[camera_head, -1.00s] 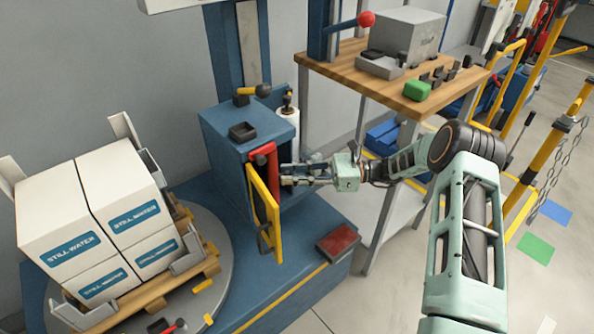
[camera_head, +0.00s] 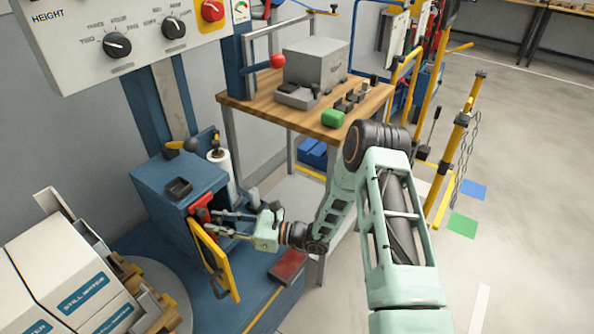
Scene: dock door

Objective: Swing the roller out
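The blue carriage housing (camera_head: 180,187) stands left of centre. A yellow gate frame (camera_head: 216,262) hangs open on its front. A red piece (camera_head: 201,208) shows at the top of the opening behind the gate; I cannot tell whether it is the roller or its handle. A white upright roll (camera_head: 220,170) stands behind the housing's right side. My gripper (camera_head: 213,222) reaches left into the opening by the red piece and the gate's upper edge. Its two fingers look spread, with a gap between them. Contact at the fingertips is too small to make out.
Boxes (camera_head: 62,270) on a pallet stand at lower left. A control panel (camera_head: 130,30) hangs at upper left. A wooden workbench (camera_head: 300,110) stands behind my arm. A red pedal (camera_head: 288,266) lies right of the gate. Open floor lies at right.

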